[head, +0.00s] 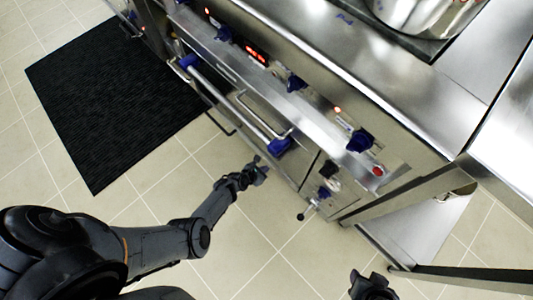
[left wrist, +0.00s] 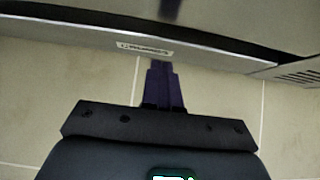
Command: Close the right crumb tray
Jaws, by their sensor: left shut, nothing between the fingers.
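My left gripper (head: 257,173) is in front of the steel range, over the tiled floor, below and left of the oven bar's right blue end. Its fingers are together and empty; in the left wrist view the shut fingers (left wrist: 163,88) point at a steel front edge with a small label (left wrist: 145,48). A wire pull handle (head: 266,117) shows on the range front below the control panel, apart from the gripper. I cannot tell for sure which pull belongs to the right crumb tray, or how far it is out. My right gripper (head: 372,287) is at the bottom edge, partly cut off.
The oven bar (head: 230,103) with blue ends crosses the range front. Blue knobs (head: 360,141) and a red button (head: 378,171) are on the panel. A small valve lever (head: 312,205) sticks out lower right. A black mat (head: 110,100) lies left. Tiled floor is clear in front.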

